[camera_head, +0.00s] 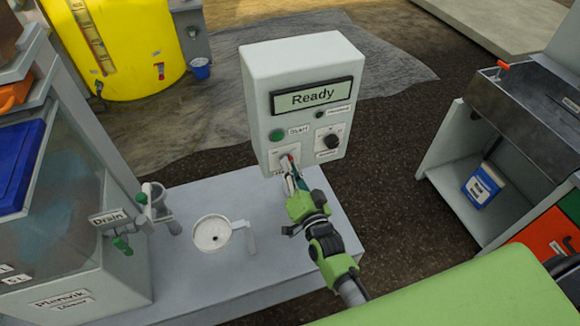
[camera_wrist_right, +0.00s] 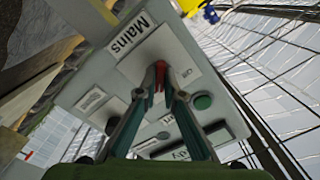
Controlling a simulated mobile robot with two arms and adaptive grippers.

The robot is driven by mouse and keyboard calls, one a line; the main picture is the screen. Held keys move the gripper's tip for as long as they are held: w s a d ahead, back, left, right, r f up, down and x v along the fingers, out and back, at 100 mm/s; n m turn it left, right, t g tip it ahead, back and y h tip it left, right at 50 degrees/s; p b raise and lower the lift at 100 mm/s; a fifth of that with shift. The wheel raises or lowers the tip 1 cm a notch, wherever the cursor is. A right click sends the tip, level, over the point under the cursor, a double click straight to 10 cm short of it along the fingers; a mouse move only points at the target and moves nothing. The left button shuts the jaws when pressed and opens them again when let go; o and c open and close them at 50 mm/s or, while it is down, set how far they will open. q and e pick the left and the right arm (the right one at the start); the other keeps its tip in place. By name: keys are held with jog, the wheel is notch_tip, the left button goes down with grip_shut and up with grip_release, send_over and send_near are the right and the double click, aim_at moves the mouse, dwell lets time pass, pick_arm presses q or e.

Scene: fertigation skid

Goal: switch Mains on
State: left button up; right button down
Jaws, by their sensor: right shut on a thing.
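The control box (camera_head: 300,70) stands on the pale bench, and its screen (camera_head: 317,96) reads "Ready". The Mains switch (camera_head: 290,157) is low on its front face, with a small red lever. My right gripper (camera_head: 291,172) reaches it from below and its fingers cover part of the switch and its label. In the right wrist view the "Mains" label (camera_wrist_right: 130,36) is plain, and the fingertips of my right gripper (camera_wrist_right: 160,78) are closed on the red lever (camera_wrist_right: 159,74). The lever's exact position is hard to tell. My left gripper is not in view.
A green Start button (camera_head: 277,135) and a black knob (camera_head: 331,141) are on the same face, close above the switch. The bench right of my arm is bare.

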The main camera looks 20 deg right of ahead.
jog(key=shift+r, duration=0.1)
dwell(0.5)
jog(key=c, duration=2.2)
grip_release()
jog(key=shift+w, duration=0.1)
jog(key=shift+o, duration=0.2)
jog(key=s, duration=1.2)
jog(key=shift+d, duration=0.15)
jog(key=shift+f, duration=0.2)
